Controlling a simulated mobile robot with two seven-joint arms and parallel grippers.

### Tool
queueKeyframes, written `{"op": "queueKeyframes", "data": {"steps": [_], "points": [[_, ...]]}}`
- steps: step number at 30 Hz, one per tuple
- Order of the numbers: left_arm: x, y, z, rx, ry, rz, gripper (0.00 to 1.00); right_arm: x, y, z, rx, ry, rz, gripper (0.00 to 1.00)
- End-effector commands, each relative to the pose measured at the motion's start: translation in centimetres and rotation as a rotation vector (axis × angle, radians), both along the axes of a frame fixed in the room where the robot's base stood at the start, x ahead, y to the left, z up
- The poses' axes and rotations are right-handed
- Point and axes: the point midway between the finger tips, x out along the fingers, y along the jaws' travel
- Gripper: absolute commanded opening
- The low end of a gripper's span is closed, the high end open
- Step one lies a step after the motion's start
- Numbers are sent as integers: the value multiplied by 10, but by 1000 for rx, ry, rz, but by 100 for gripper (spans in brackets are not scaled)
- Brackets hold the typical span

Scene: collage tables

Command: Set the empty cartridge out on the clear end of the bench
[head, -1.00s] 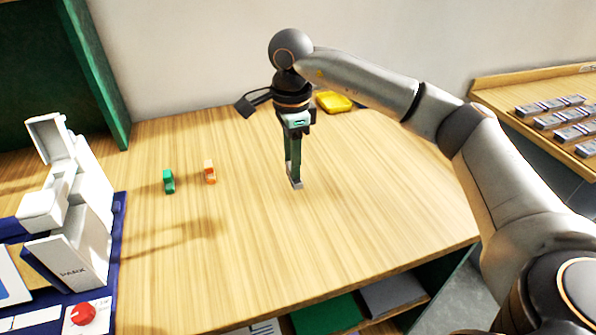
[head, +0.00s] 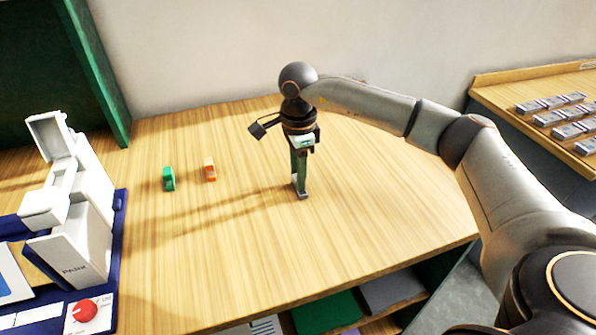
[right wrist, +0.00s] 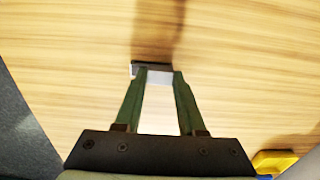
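My right gripper (head: 300,188) points straight down over the open middle of the wooden bench (head: 230,260). Its two green fingers are closed on a small grey cartridge (head: 302,195) at their tips. In the right wrist view the cartridge (right wrist: 150,66) shows a dark top and a pale end between the fingertips (right wrist: 158,74). It is at or just above the bench top; I cannot tell if it touches. Whether it is empty does not show. My left gripper is out of view.
A green piece (head: 169,179) and an orange piece (head: 210,170) stand left of the gripper. A white machine (head: 78,235) and red knob (head: 84,311) are on a blue base at left. A yellow tray (right wrist: 275,162) shows in the wrist view. Bare bench surrounds the gripper.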

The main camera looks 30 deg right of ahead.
Motion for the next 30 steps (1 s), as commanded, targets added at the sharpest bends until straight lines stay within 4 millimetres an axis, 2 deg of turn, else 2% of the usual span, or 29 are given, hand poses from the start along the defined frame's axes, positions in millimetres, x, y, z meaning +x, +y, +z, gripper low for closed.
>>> {"op": "queueKeyframes", "data": {"steps": [1, 7, 14, 18, 23, 30], "points": [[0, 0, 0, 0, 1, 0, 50, 0, 0, 0, 0, 1, 0, 45], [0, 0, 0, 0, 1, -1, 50, 0, 0, 0, 0, 1, 0, 68], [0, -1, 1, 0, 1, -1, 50, 0, 0, 0, 0, 1, 0, 68], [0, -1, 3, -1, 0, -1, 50, 0, 0, 8, 0, -1, 0, 68], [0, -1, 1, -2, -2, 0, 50, 1, 1, 35, 1, -4, 0, 68], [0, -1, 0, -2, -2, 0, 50, 1, 1, 88, 2, -4, -1, 68]]}}
